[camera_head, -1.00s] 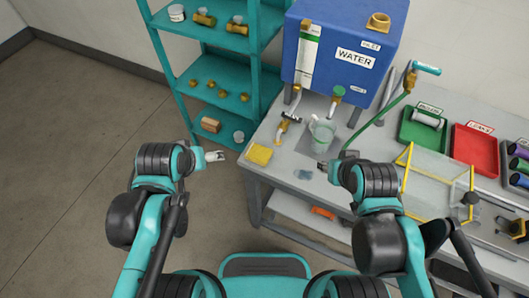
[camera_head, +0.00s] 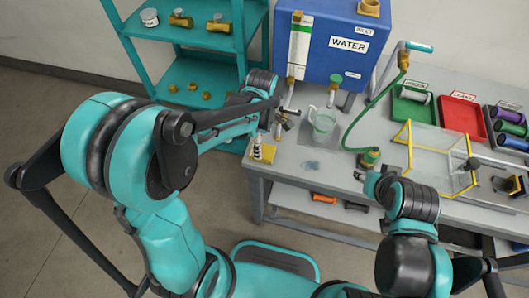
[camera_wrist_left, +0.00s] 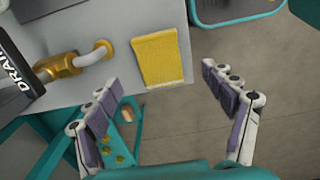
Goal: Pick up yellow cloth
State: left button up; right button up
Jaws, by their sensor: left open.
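The yellow cloth (camera_head: 268,153) lies flat at the front left corner of the grey bench, partly covered by a finger of my left gripper in the head view. In the left wrist view the whole cloth (camera_wrist_left: 160,58) shows near the bench edge. My left gripper (camera_head: 270,136) is above the bench corner by the cloth. In the left wrist view its fingers (camera_wrist_left: 158,82) are wide apart with nothing between them, and the cloth is ahead of the gap. My right arm's end (camera_head: 376,184) is at the bench's front edge; its fingers cannot be made out.
A clear jug (camera_head: 322,124) stands behind the cloth, below the blue water tank (camera_head: 335,45). A brass drain fitting (camera_wrist_left: 65,65) is left of the cloth in the wrist view. A green hose (camera_head: 375,115), a red tray (camera_head: 462,118) and a yellow-edged clear guard (camera_head: 437,157) are further right.

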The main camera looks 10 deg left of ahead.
pick_arm(q)
notch_tip(320, 180, down, 5)
jog(key=shift+w+a+f+b, duration=0.1)
jog(key=shift+f+b, duration=0.05)
jog(key=shift+b, duration=1.05)
jog(key=c, duration=1.2)
jog(key=shift+c, duration=0.2)
notch_tip(320, 180, up, 5)
jog(key=shift+f+p, duration=0.15)
jog(key=shift+p, duration=1.05)
jog(key=d+r+p, duration=0.3)
jog(key=d+r, duration=0.3)
jog(key=d, duration=0.5)
jog(key=shift+s+d+r, duration=0.25)
jog(key=shift+s+d, duration=0.05)
jog(key=shift+d, duration=0.05)
